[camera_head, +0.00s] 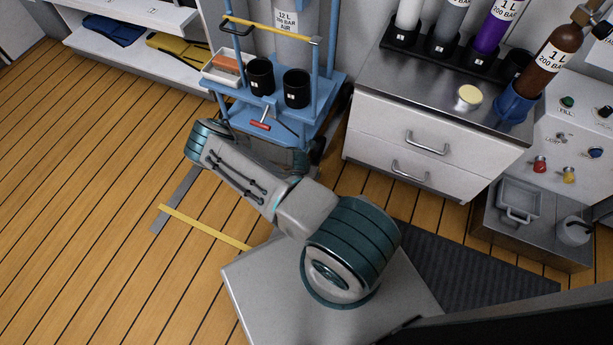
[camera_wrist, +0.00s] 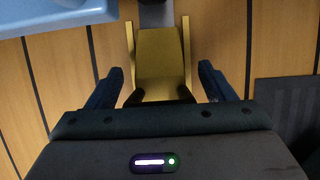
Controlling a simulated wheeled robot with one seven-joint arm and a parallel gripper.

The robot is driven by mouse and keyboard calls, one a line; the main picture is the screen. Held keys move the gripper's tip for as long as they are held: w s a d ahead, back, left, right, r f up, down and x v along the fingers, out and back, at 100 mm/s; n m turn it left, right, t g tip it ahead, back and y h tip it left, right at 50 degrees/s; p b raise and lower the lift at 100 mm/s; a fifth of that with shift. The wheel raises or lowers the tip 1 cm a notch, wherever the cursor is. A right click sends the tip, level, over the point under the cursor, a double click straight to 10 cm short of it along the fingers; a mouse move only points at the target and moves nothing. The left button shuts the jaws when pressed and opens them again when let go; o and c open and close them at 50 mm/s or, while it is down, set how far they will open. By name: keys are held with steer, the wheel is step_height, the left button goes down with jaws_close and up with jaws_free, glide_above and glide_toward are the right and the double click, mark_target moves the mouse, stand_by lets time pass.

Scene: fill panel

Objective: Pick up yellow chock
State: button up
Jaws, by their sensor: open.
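The yellow chock (camera_wrist: 160,52) shows in the upper middle of the wrist view, over the wooden floor. It has a raised edge on each side, and its near end is dark. My gripper (camera_wrist: 161,69) is open, with one dark finger to the left of the chock and one to the right. Gaps show between the fingers and the chock, and nothing is gripped. In the head view my arm reaches toward the blue cart (camera_head: 330,100); I cannot make out the chock or my gripper there.
In the wrist view, a light blue part (camera_wrist: 60,14) is close at upper left and a dark mat (camera_wrist: 286,110) lies at right. In the head view, a white drawer cabinet (camera_head: 430,150) stands right of the cart. Wooden floor (camera_head: 80,200) is open at left.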

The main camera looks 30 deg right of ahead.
steer(key=c, duration=1.3)
